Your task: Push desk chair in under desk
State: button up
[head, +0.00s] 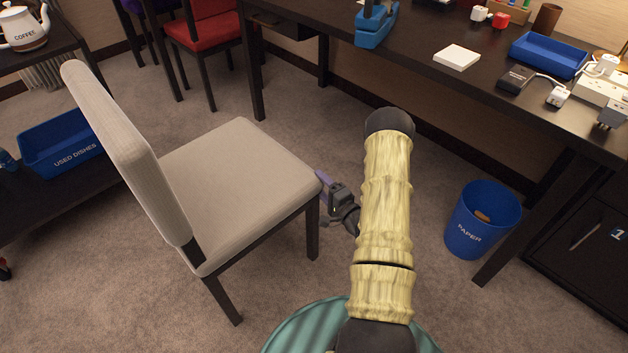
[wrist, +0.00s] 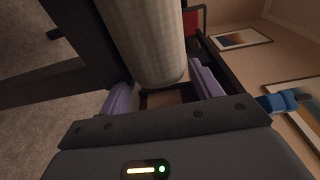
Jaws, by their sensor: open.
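The desk chair (head: 235,185) has a pale beige seat, a tall beige backrest at its left and dark legs. It stands upright on the carpet, clear of the dark desk (head: 425,75), with open floor between them. My gripper (head: 322,182) is low beside the right corner of the seat, near a dark chair leg. In the wrist view, my gripper (wrist: 163,88) has its two purple fingers apart. A pale padded part of the chair (wrist: 145,40) shows just beyond and between them. I cannot tell whether they touch it. My forearm hides part of the desk's underside and floor.
A blue paper bin (head: 483,220) stands by the desk's right leg, near a dark drawer cabinet (head: 590,240). A red chair (head: 205,35) stands behind. A low dark shelf with a blue used-dishes bin (head: 60,145) is left. Carpet between chair and desk is clear.

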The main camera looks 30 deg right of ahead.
jog(key=shift+w+a+b, duration=0.2)
jog(key=shift+w+b, duration=0.05)
jog(key=shift+w, duration=0.8)
jog(key=shift+w+a+b, duration=0.2)
jog(key=shift+w+b, duration=0.05)
jog(key=shift+w, duration=0.8)
grip_shut()
